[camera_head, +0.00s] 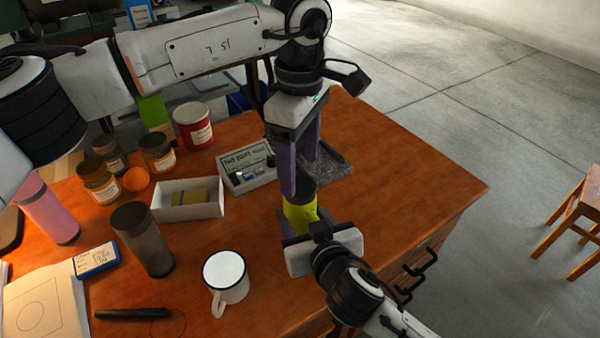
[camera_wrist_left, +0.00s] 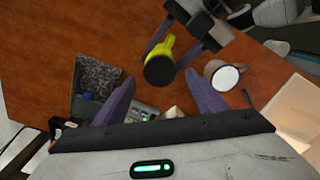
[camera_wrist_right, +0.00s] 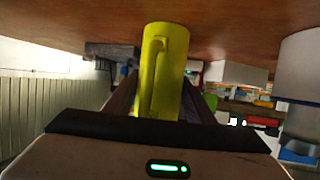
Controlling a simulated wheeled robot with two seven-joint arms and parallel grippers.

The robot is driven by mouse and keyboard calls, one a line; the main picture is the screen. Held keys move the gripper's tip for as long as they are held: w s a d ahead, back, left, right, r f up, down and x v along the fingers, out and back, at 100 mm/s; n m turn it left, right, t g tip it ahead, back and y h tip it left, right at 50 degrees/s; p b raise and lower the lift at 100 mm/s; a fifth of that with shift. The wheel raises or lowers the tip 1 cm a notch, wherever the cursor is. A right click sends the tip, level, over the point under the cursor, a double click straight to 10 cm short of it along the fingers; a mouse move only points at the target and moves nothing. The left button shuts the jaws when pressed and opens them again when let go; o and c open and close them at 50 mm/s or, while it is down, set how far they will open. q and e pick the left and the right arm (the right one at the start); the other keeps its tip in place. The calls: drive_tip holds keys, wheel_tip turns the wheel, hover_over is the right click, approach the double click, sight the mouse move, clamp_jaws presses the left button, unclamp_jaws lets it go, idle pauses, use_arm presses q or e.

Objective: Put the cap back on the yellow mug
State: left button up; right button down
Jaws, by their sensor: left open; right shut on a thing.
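The yellow mug (camera_head: 299,214) stands upright near the right side of the table, its handle showing in the right wrist view (camera_wrist_right: 158,75). My right gripper (camera_head: 306,222) is shut around its body. A dark round cap (camera_wrist_left: 159,71) covers the mug's top; whether it is fully seated is hard to tell. My left gripper (camera_wrist_left: 160,78) points down from above, its purple fingers open on either side of the cap. In the head view these fingers partly hide the cap. Whether the mug's base touches the table is unclear.
A white enamel mug (camera_head: 226,277), a dark grey tumbler (camera_head: 143,240) and an open white box (camera_head: 188,212) stand to the left. Jars, a red can (camera_head: 193,127) and a pink tumbler (camera_head: 46,208) crowd the far left.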

sight(300, 186)
use_arm(q)
drive_tip(key=shift+r, duration=0.1)
drive_tip(key=shift+c, duration=0.4)
drive_tip(key=n, duration=0.3)
drive_tip(key=shift+r, duration=0.35)
drive_tip(key=n, duration=0.2)
drive_tip(key=r+n, duration=0.1)
drive_tip(key=n, duration=0.1)
drive_tip(key=shift+n, duration=0.3)
drive_tip(key=n, duration=0.3)
drive_tip(key=shift+r+n, duration=0.4)
drive_tip(key=n, duration=0.2)
drive_tip(key=r+n, duration=0.1)
drive_tip(key=n, duration=0.1)
drive_tip(key=shift+n, duration=0.3)
drive_tip(key=shift+f, duration=0.1)
drive_tip(key=shift+f, duration=3.95)
drive_tip(key=shift+c, duration=0.2)
